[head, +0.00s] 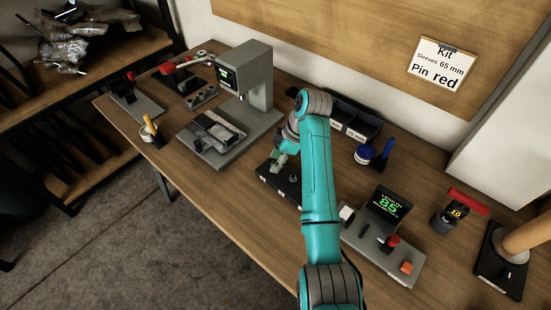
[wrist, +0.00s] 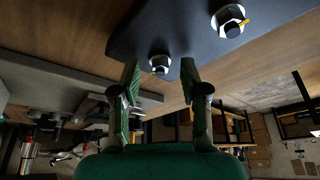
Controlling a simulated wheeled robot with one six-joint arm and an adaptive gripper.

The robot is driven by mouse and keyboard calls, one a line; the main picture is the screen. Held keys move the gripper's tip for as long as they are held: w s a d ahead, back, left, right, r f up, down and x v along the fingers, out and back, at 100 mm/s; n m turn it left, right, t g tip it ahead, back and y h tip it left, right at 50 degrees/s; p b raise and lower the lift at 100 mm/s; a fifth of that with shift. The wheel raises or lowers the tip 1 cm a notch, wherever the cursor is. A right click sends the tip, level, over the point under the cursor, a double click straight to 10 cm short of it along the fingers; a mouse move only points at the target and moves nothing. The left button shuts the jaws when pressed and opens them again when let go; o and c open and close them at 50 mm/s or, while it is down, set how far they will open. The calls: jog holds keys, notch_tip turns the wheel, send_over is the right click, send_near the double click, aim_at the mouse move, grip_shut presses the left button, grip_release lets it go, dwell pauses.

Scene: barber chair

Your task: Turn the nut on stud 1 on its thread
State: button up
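A dark block (wrist: 190,40) carries two studs with silver nuts in the wrist view. One nut (wrist: 160,63) lies just beyond and between my fingertips. The other nut (wrist: 229,18) is farther right, clear of the fingers. I cannot read which stud is number 1. My gripper (wrist: 160,75) is open, with a gap between its two green fingers, and I see no contact with the nut. In the head view my gripper (head: 280,160) is low over the black block (head: 271,183), and my arm hides part of the block.
A grey press (head: 252,85) stands behind left on the wooden table. A display (head: 388,205) reading 85 stands to the right, with a red knob and orange button in front. A blue roll (head: 365,154) and black bins (head: 352,120) are behind my arm.

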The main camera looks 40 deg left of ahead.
grip_shut()
jog(key=shift+m, duration=0.4)
